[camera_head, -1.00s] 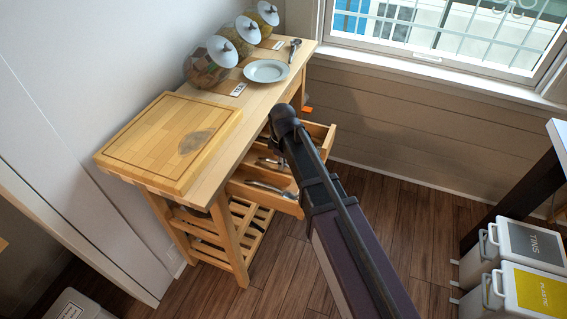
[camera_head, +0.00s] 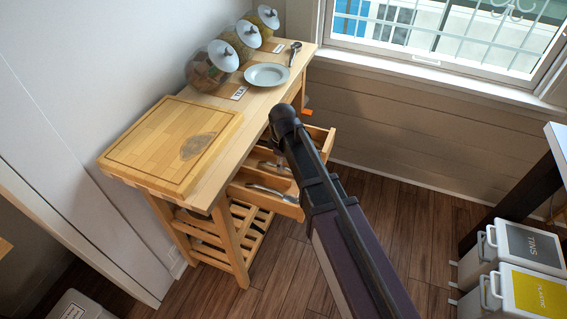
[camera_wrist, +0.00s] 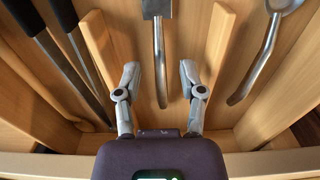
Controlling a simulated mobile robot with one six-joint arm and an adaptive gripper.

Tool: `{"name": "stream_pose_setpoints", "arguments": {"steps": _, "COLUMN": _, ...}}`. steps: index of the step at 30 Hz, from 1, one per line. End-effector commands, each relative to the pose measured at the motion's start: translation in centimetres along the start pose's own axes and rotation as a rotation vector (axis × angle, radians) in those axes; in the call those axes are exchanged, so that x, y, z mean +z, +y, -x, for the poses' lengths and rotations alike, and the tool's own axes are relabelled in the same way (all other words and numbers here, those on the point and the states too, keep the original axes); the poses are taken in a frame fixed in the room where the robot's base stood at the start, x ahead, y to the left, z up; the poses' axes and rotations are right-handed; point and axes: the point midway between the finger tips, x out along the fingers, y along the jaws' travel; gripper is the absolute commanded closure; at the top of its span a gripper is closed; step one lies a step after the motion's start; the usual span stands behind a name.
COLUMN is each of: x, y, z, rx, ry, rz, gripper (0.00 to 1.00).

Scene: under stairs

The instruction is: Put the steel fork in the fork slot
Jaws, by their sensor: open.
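My gripper (camera_wrist: 159,72) is open above the pulled-out drawer (camera_head: 290,207). In the wrist view a steel utensil (camera_wrist: 159,45) lies lengthwise in the middle compartment, with its thin end between my open fingers and apart from both. Its flat, broad end is cut off at the top edge, so tines do not show; it may be the steel fork. The middle compartment lies between two wooden dividers, the left one (camera_wrist: 101,48) and the right one (camera_wrist: 214,50). In the head view my arm hides part of the drawer and the gripper.
Dark-handled utensils (camera_wrist: 65,55) lie in the left compartment and a steel spoon-like utensil (camera_wrist: 266,55) in the right. Above the drawer, the worktop holds a cutting board (camera_head: 175,142), a plate (camera_head: 267,75) and glass jars (camera_head: 211,68). Bins (camera_head: 520,250) stand at right.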

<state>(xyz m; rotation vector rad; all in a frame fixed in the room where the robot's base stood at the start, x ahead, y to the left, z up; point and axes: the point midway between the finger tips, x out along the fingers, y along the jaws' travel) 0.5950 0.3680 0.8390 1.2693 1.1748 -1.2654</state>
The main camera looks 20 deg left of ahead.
Motion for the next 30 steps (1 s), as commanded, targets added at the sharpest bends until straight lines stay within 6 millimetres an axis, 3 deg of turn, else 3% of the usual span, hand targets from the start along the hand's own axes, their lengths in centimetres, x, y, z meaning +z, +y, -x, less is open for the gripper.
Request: {"name": "stream_pose_setpoints", "arguments": {"steps": 30, "x": 0.0, "y": 0.0, "z": 8.8, "rx": 0.0, "ry": 0.0, "rz": -0.001, "gripper": 0.48}}
